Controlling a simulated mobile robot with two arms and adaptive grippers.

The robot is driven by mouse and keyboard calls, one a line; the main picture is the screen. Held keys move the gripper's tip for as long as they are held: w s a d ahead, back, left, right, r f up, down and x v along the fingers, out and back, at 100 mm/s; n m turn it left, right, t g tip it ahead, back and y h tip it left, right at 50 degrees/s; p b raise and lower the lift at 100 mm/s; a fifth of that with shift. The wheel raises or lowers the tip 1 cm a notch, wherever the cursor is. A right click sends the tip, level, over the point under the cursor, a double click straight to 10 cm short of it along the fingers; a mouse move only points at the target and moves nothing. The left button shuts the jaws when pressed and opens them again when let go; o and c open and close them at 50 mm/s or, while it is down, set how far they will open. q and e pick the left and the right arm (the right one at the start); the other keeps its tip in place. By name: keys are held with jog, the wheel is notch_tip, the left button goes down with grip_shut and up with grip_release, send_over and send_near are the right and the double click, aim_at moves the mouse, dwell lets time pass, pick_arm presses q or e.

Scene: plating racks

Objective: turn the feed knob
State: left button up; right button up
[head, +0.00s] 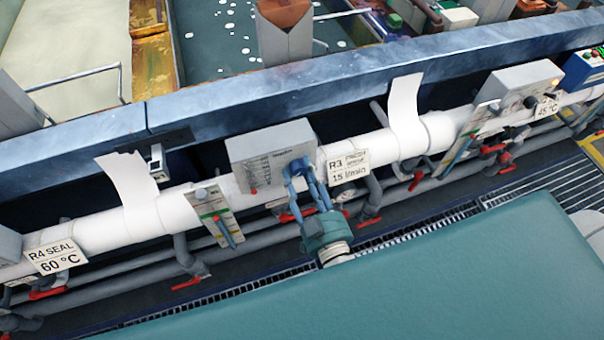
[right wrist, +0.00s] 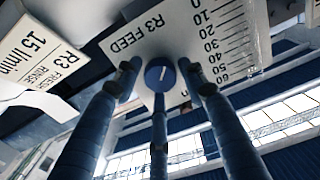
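The feed box is a pale grey panel (head: 262,158) on the white pipe in the head view. In the right wrist view its face (right wrist: 215,25) reads "R3 FEED" and bears a printed scale. The feed knob (right wrist: 160,73) is a round blue knob with a short white mark, at the middle of that view. My right gripper (head: 299,170) is at the right part of the box. In the right wrist view its three blue fingers (right wrist: 158,80) stand spread around the knob, with small gaps visible at the sides. The fingers hide the knob in the head view. My left gripper is not in view.
An "R3 15 l/min" label (head: 348,165) is just right of my right gripper. A similar grey box (head: 522,82) is farther right. Grey pipes with red valve handles (head: 368,221) run below. A blue tank edge (head: 250,97) runs behind.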

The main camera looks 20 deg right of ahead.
jog(key=c, duration=0.7)
jog(key=shift+m, duration=0.3)
jog(key=m+p, duration=0.1)
jog(key=m, duration=0.8)
jog(key=shift+m, duration=0.4)
jog(key=o, duration=1.2)
jog(key=shift+c, duration=0.2)
jog(key=shift+s, duration=0.1)
